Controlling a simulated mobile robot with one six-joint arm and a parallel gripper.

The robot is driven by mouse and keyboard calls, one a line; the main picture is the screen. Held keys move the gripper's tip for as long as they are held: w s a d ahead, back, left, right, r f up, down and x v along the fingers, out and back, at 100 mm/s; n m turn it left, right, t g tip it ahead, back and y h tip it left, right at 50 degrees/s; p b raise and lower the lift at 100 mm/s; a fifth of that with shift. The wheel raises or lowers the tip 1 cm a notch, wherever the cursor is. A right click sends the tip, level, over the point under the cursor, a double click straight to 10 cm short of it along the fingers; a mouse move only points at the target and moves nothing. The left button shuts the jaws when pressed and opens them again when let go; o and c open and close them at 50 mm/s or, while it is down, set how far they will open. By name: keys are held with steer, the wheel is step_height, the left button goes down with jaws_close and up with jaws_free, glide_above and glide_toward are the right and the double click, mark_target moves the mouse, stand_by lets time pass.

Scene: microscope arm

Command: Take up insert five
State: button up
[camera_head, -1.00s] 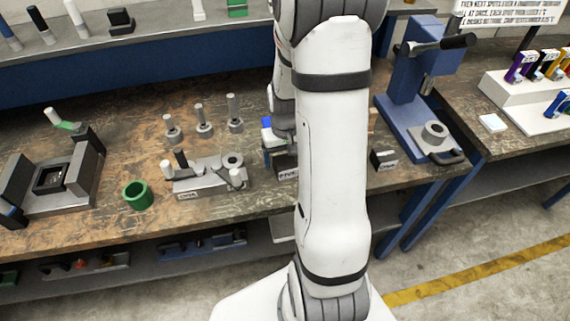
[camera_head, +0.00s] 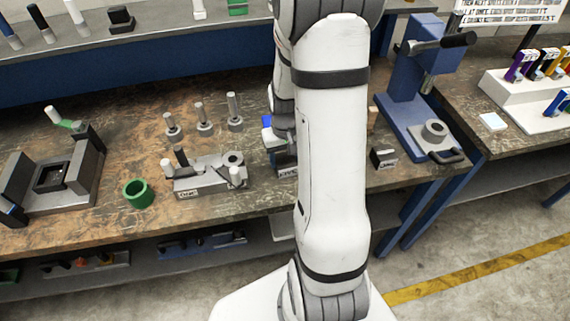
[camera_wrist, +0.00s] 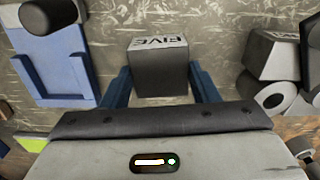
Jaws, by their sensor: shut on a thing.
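In the wrist view a dark grey block with a pale top lettered FIVE, insert five (camera_wrist: 160,75), sits between the two blue fingers of my gripper (camera_wrist: 160,68). The fingers are shut on its sides. In the head view only the lettered edge of insert five (camera_head: 287,172) shows left of my arm. My arm hides the rest of the block there. I cannot tell whether its underside touches the table.
A grey fixture (camera_head: 205,179) and a green cup (camera_head: 138,193) stand to the left. Several grey pegged pieces stand behind.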

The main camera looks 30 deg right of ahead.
jaws_close()
steer(key=shift+w, duration=0.1)
